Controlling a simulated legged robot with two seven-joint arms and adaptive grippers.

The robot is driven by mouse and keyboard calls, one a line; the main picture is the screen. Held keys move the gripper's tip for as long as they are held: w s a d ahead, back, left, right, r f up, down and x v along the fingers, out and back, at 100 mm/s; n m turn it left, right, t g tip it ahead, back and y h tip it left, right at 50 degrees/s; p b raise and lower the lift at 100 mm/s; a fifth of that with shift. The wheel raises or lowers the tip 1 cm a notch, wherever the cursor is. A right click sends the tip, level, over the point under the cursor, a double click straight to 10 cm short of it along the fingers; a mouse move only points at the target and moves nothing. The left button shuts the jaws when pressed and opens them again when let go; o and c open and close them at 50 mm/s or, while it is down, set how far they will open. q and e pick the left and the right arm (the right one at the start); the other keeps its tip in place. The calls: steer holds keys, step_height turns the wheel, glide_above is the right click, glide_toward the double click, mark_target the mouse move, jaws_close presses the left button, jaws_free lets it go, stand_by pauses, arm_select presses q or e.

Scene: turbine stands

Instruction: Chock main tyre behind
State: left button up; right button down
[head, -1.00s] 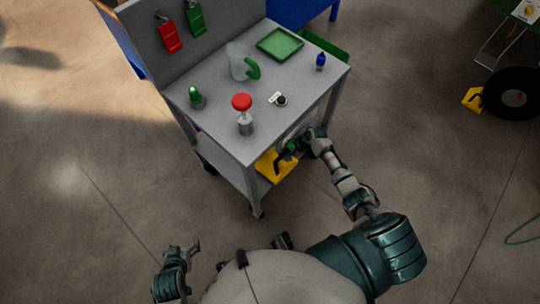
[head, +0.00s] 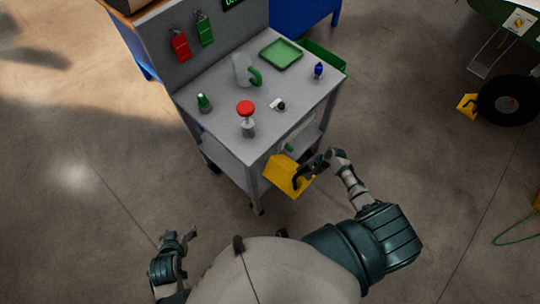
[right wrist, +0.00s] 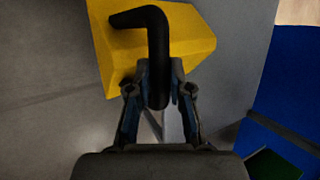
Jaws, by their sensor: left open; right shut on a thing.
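A yellow chock (head: 285,175) with a black bent handle (right wrist: 155,50) is held at the near right side of the grey cart. My right gripper (head: 305,178) is shut on the handle; the right wrist view also shows the gripper (right wrist: 160,95) around it and the yellow block (right wrist: 190,35) beyond. A black tyre (head: 508,101) stands on the floor at the far right. Another yellow chock (head: 467,106) sits against its left side. My left gripper (head: 180,240) is open and empty at the lower left, above the floor.
The grey cart (head: 215,110) carries a red-topped dispenser (head: 246,117), a jug (head: 243,69), a green tray (head: 281,54) and small bottles. A green hose (head: 515,232) lies at the right edge. Floor between cart and tyre is clear.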

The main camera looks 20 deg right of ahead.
steer(key=s+d+p, duration=0.2)
steer(key=s+d, duration=0.1)
steer(key=s, duration=0.4)
steer(key=s+d+r+p, duration=0.1)
steer(key=s+d+p, duration=0.2)
steer(key=s, duration=0.4)
steer(key=shift+r, duration=0.3)
steer(key=shift+w+d, duration=0.1)
